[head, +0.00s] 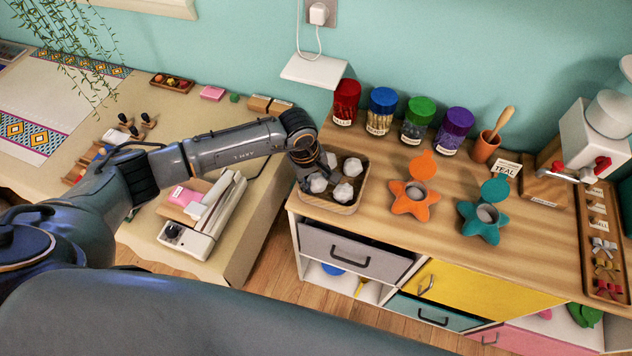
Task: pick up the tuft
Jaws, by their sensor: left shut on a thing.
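A wooden tray (349,208) at the left end of the cabinet top holds several white, lumpy tufts. My left gripper (312,178) reaches down over the tray's left side and is shut on a white tuft (319,184). The gripper partly hides that tuft, and I cannot tell whether it is clear of the tray floor. Other tufts, one at the back right (352,166) and one at the front (343,192), lie loose in the tray. My right gripper is not in view.
Star-shaped orange (409,203) and teal (482,224) containers stand open right of the tray. Lidded jars (381,112) line the wall. A white machine (205,218) stands on the table at left. Bare cabinet top lies in front of the jars.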

